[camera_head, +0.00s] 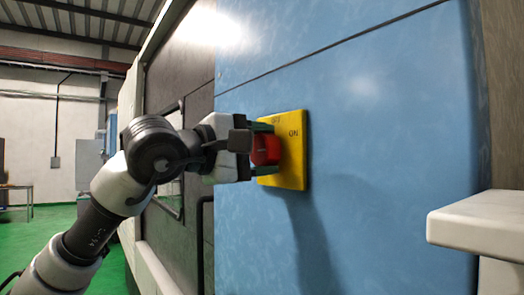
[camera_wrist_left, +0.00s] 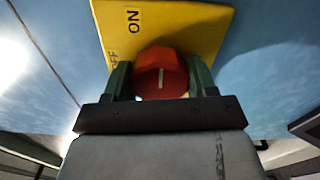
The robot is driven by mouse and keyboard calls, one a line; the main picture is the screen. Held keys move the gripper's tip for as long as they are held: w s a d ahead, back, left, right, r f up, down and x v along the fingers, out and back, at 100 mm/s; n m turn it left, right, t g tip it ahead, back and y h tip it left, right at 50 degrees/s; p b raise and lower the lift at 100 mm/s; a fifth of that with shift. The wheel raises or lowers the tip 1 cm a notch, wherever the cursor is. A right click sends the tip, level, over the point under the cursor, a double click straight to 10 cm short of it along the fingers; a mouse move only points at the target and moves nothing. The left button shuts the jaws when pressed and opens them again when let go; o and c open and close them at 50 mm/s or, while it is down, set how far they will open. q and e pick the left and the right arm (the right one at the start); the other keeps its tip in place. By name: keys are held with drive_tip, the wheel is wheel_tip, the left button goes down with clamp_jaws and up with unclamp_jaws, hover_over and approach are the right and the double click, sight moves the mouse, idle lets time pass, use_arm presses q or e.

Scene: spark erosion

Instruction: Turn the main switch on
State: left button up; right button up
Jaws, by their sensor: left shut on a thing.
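The main switch is a red knob (camera_head: 265,150) on a yellow plate (camera_head: 291,172), fixed to a blue cabinet wall. The plate is marked OFF at its top and ON to the right. My left gripper (camera_head: 264,146) has its green fingers on either side of the knob and is shut on it. The knob (camera_wrist_left: 161,73) also shows in the left wrist view, between both fingers, in front of the yellow plate (camera_wrist_left: 185,25). A short pale line on its face stands upright in that view, where ON is above and OFF to the left. My right gripper is not in view.
The blue cabinet wall (camera_head: 400,120) is flat and clear around the plate. A white ledge (camera_head: 480,222) juts out at the lower right. A dark panel with a handle (camera_head: 180,190) is behind my left arm.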

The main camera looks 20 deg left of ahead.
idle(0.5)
use_arm(q)
drive_tip(key=o, duration=0.9)
